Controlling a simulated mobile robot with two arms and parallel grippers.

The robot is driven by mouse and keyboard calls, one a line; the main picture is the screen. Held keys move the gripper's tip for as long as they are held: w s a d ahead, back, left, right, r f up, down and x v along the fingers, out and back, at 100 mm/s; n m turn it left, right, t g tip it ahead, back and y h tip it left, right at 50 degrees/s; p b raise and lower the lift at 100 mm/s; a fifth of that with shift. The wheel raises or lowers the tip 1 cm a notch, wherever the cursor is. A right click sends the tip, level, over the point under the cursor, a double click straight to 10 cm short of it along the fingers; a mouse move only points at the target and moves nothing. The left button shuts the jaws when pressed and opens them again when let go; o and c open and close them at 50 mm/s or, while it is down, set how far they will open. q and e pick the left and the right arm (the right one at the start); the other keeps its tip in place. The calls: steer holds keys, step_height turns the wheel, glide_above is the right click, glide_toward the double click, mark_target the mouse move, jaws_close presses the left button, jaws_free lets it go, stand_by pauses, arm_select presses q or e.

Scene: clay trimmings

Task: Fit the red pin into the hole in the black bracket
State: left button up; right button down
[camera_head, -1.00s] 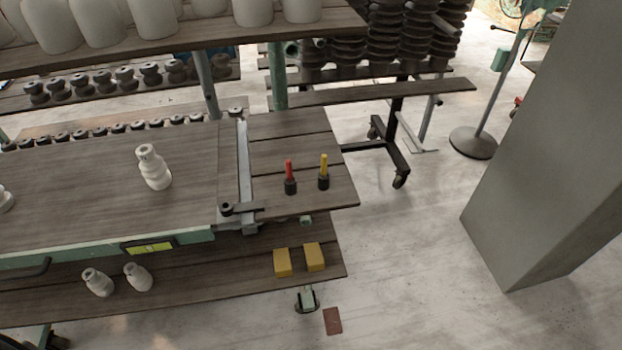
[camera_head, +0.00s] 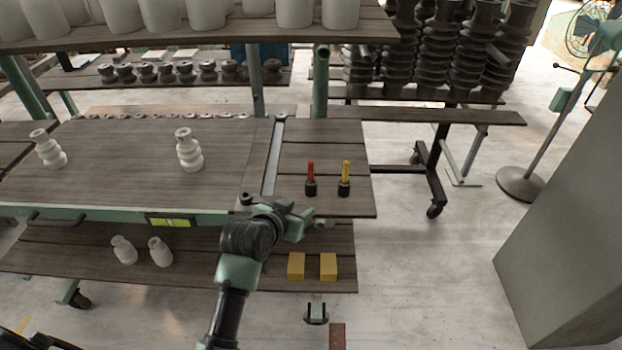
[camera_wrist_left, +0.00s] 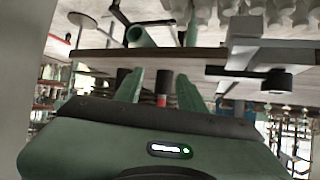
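The red pin (camera_head: 310,170) stands upright in a black holder (camera_head: 311,188) on the right end of the wooden table. The black bracket (camera_head: 245,198) is at the table's front edge, left of the pin, partly hidden by my left arm. My left gripper (camera_head: 306,216) is at the front edge, just in front of and below the red pin. In the left wrist view its two green fingers (camera_wrist_left: 160,88) are apart, with the red pin (camera_wrist_left: 162,101) showing between them, not clasped. The bracket (camera_wrist_left: 262,78) shows to the right there. My right gripper is not seen.
A yellow pin (camera_head: 346,171) in its own black holder stands just right of the red one. Pale ceramic pieces (camera_head: 188,150) stand on the table to the left. Two yellow blocks (camera_head: 296,265) lie on the lower shelf.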

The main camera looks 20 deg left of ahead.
mark_target(311, 173)
arm_select(q)
steer(key=shift+t, duration=0.9)
steer(key=w+r, duration=0.1)
steer(key=w, duration=0.1)
steer(key=w+r, duration=0.2)
steer(key=w, duration=0.1)
steer(key=w+r, duration=0.1)
steer(key=w, duration=0.1)
steer(key=shift+w+r, duration=0.35)
steer(key=shift+f+p+x, duration=0.2)
steer(key=shift+p+x, duration=0.1)
steer(key=shift+x, duration=1.3)
steer(key=shift+f+p+x, duration=0.2)
steer(key=shift+p+x, duration=0.05)
steer(key=shift+x, duration=1.35)
steer(key=shift+s+a, duration=0.15)
steer(key=shift+s, duration=0.05)
jaws_close()
